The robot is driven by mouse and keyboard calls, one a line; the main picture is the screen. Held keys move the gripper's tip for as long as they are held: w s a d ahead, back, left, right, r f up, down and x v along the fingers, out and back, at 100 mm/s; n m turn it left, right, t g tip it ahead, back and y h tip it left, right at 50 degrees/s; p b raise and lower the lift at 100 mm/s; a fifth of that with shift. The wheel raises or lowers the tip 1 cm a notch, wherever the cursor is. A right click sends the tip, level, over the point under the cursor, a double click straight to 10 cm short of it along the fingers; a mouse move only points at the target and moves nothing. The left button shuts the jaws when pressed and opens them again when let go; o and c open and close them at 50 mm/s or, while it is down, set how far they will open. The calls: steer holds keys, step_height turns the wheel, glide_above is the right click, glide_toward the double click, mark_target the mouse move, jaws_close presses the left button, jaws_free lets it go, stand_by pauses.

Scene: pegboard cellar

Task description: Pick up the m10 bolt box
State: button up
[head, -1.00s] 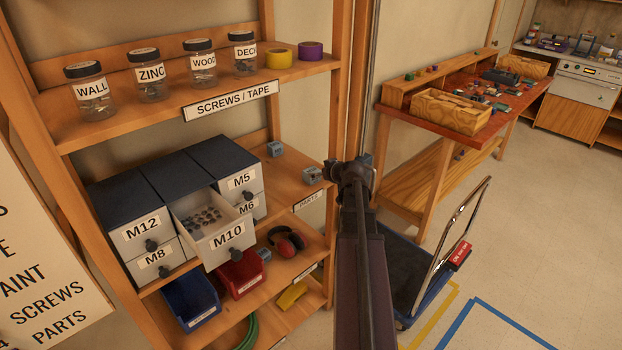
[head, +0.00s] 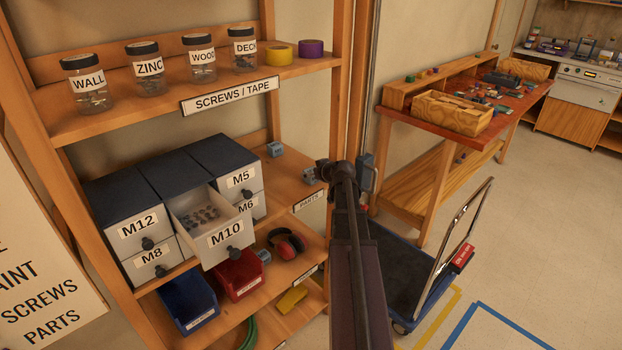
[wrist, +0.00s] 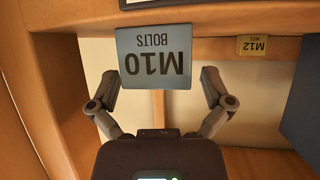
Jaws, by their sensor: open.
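In the wrist view the m10 bolt box (wrist: 155,57) is a grey-blue box whose label reads M10 BOLTS upside down. My gripper (wrist: 160,78) is open, with one finger at each side of the box. The left fingertip is close to the box edge, and a gap shows at the right one. I cannot tell whether either touches. In the head view my arm covers much of the shelf edge, and my fingertips cannot be made out. A small blue-grey box (head: 310,176) shows beside my arm, its label unreadable.
Another blue-grey box (head: 275,149) sits farther back on the shelf. A drawer cabinet (head: 160,178) with an open M10 drawer stands left. A shelf post (head: 343,80) rises close to my arm.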

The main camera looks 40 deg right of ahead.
stand_by(0.3)
steer(key=c, duration=1.2)
steer(key=shift+r, duration=0.25)
step_height(320, 180, up, 3)
steer(key=p, duration=0.3)
steer(key=shift+p, duration=0.35)
steer(key=s+r+p, duration=0.1)
steer(key=s, duration=1.5)
steer(key=shift+a+r, duration=0.15)
steer(key=shift+r, duration=0.1)
